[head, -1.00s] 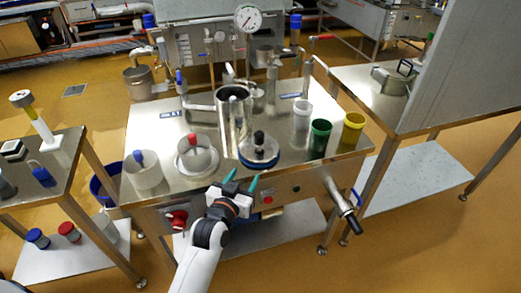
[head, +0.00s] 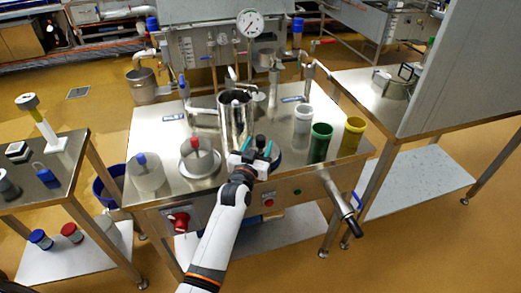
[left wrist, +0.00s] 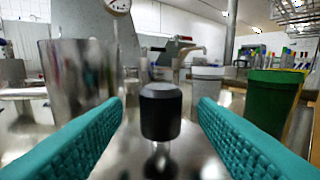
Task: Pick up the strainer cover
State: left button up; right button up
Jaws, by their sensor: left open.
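The cover's disc is hard to make out there. My right gripper is in neither view.
A tall steel cylinder (head: 235,120) stands just behind the cover. White (head: 302,119), green (head: 320,143) and yellow (head: 352,134) cups stand to the right.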

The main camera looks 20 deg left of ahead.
pick_arm(q)
jog(key=w, duration=0.2)
jog(key=shift+w, duration=0.35)
grip_shut()
